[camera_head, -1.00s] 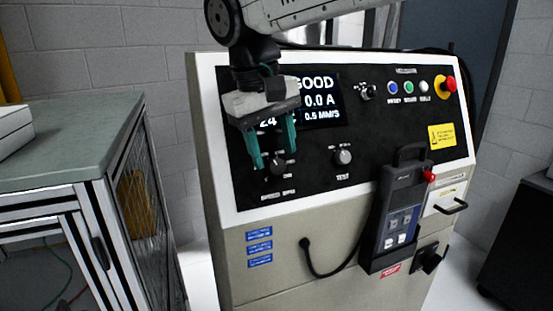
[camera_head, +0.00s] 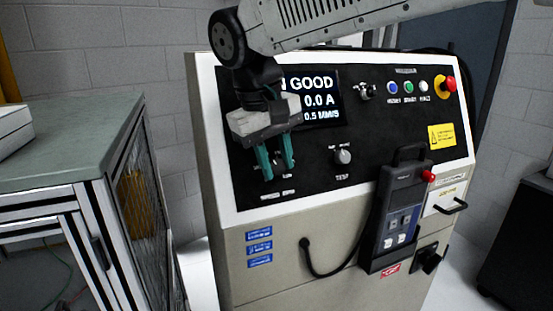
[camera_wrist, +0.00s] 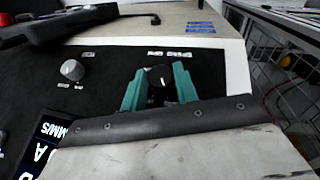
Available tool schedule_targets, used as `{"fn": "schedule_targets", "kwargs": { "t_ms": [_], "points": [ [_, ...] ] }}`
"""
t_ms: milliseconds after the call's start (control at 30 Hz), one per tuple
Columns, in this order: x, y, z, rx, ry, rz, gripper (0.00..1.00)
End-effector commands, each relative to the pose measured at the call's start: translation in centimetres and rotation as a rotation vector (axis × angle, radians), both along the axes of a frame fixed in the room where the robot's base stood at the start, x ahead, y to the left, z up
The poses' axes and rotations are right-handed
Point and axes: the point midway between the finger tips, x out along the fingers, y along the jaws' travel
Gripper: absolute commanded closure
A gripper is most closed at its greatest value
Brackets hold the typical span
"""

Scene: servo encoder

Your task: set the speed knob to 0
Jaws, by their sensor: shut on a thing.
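The black speed knob (camera_wrist: 160,76) sits on the black control panel (camera_wrist: 110,72), with a small white mark on its face. My gripper (camera_wrist: 158,88) has its two green fingers on either side of the knob and is shut on it. In the head view, my gripper (camera_head: 278,171) reaches down over the panel's lower left, and its fingers mostly hide the knob. The labels around the knob are too small to read. The display (camera_head: 318,98) shows GOOD, 0.0 A and 0.5 MM/S, partly covered by my gripper.
A grey TEST knob (camera_head: 343,156) stands to the right of my gripper. Further right are small buttons (camera_head: 409,87), a red emergency stop (camera_head: 449,84) and a hanging pendant (camera_head: 402,212). A green-topped bench (camera_head: 70,150) stands left of the machine.

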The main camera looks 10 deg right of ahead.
Motion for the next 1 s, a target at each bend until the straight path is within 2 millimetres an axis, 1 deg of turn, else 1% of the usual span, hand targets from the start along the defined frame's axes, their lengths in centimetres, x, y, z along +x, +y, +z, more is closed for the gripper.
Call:
{"fn": "schedule_targets", "kwargs": {
  "t_ms": [167,367,1000],
  "points": [
    [-0.10,0.20,-0.05,-0.058,-0.015,0.032,0.93],
    [-0.20,0.43,-0.13,-0.183,-0.051,0.095,0.93],
    [-0.63,0.95,-0.71,-0.710,-0.203,0.354,0.93]
  ]
}}
